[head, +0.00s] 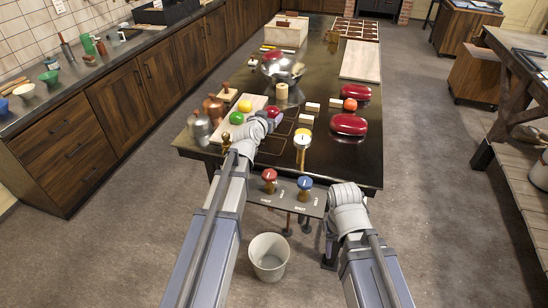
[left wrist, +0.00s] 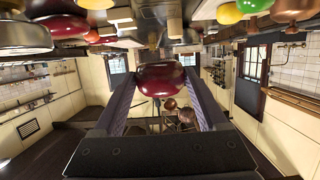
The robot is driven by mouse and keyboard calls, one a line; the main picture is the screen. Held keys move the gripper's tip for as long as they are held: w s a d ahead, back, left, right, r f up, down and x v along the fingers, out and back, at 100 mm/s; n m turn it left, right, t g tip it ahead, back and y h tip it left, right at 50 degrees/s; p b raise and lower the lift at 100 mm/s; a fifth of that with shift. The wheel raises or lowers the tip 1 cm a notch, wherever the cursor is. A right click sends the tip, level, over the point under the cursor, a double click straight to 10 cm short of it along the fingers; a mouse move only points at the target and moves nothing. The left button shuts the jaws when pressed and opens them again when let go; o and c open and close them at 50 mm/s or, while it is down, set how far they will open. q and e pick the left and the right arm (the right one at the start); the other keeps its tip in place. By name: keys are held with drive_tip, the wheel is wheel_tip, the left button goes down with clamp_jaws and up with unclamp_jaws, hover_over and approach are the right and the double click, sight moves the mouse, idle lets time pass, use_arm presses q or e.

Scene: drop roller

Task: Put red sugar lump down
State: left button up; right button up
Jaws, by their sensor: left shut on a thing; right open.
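The red sugar lump (left wrist: 165,78) is a glossy dark red rounded piece between the two fingers of my left gripper (left wrist: 160,90) in the left wrist view. In the head view the lump (head: 273,112) shows small at the tip of my left gripper (head: 268,117), over the near left part of the dark table (head: 345,170). My left gripper is shut on it. Whether the lump touches the surface below is hidden. My right gripper (head: 345,195) is off the table's near right edge, partly hidden by its own arm, open and apart from the lump.
A pale board (head: 254,103) with green and yellow balls lies left of my left gripper. Copper and steel vessels stand beside it. Two large red rounded pieces (head: 348,125) lie on the right. A panel with red and blue knobs (head: 305,184) is at the near edge. A bucket (head: 269,257) stands below.

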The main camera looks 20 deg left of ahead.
sight(271, 149)
use_arm(q)
drive_tip(key=f, duration=0.1)
drive_tip(key=f+b, duration=0.1)
drive_tip(key=f, duration=0.1)
drive_tip(key=shift+w+f+b, duration=0.1)
drive_tip(key=shift+w+b, duration=0.2)
wheel_tip(271, 149, down, 10)
drive_tip(key=b, duration=1)
use_arm(e)
wheel_tip(271, 149, down, 13)
use_arm(q)
drive_tip(key=o, duration=1.4)
use_arm(e)
drive_tip(key=shift+f, duration=0.15)
use_arm(q)
drive_tip(key=p+v, duration=0.3)
drive_tip(key=v, duration=0.9)
drive_tip(key=shift+d+p, duration=0.1)
drive_tip(key=shift+p, duration=0.3)
use_arm(e)
wheel_tip(271, 149, up, 4)
drive_tip(key=shift+f, duration=0.1)
